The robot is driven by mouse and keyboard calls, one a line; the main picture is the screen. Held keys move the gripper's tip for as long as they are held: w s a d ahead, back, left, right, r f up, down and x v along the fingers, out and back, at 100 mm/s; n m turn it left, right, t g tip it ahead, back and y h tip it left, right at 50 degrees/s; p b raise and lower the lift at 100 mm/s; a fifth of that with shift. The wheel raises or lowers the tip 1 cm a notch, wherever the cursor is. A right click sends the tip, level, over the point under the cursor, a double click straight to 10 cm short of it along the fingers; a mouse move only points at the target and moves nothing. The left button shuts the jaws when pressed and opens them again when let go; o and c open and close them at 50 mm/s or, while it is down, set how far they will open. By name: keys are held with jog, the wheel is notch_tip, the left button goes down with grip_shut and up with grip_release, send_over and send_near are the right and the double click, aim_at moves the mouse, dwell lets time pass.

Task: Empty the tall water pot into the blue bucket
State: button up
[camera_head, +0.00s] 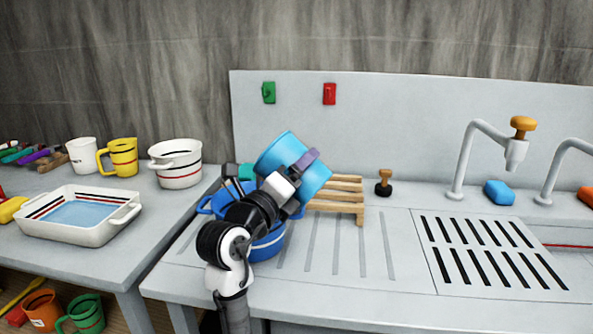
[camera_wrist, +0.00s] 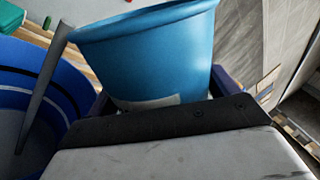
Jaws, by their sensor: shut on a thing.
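The bucket (camera_wrist: 68,85) is at the left there. A thin grey slanted strip (camera_wrist: 43,90) runs from near the pot's rim down into the bucket; it looks like a stream. The pot's inside is hidden.
A wooden rack (camera_head: 345,195) stands right behind the bucket. A black stopper with a wooden handle (camera_head: 384,183) and a tap (camera_head: 470,150) are farther right. A white basin (camera_head: 80,232), a white pot (camera_head: 176,165) and cups sit on the left counter.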

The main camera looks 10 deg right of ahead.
jog(key=shift+w+a+f+n+t+y+p, duration=0.15)
jog(key=shift+n+t+p, duration=0.1)
jog(key=shift+n+p, duration=1.1)
jog(key=shift+s+n+t+y+p, duration=0.2)
jog(key=shift+n+p, duration=0.55)
jog(key=shift+p, duration=1.15)
jog(key=shift+w+a, duration=0.1)
jog(key=shift+w, duration=0.1)
jog(key=shift+w+a+r+n+t+y, duration=0.2)
jog(key=shift+w+a+r+n, duration=0.15)
jog(key=shift+n, duration=0.2)
jog(key=shift+w+a+r+n+t+y, duration=0.1)
jog(key=shift+w+a+r+n+t, duration=0.1)
jog(key=shift+a+n, duration=0.3)
jog(key=shift+w+a+r+n+y+p, duration=0.15)
jog(key=shift+r+n+p, duration=0.15)
jog(key=shift+n, duration=0.25)
jog(key=shift+r+n+y+p, duration=0.15)
jog(key=shift+r+n, duration=0.1)
jog(key=shift+n, duration=0.25)
jog(key=shift+w+a+f+n+t, duration=0.15)
jog(key=shift+a+f+n+t, duration=0.1)
jog(key=shift+n, duration=0.35)
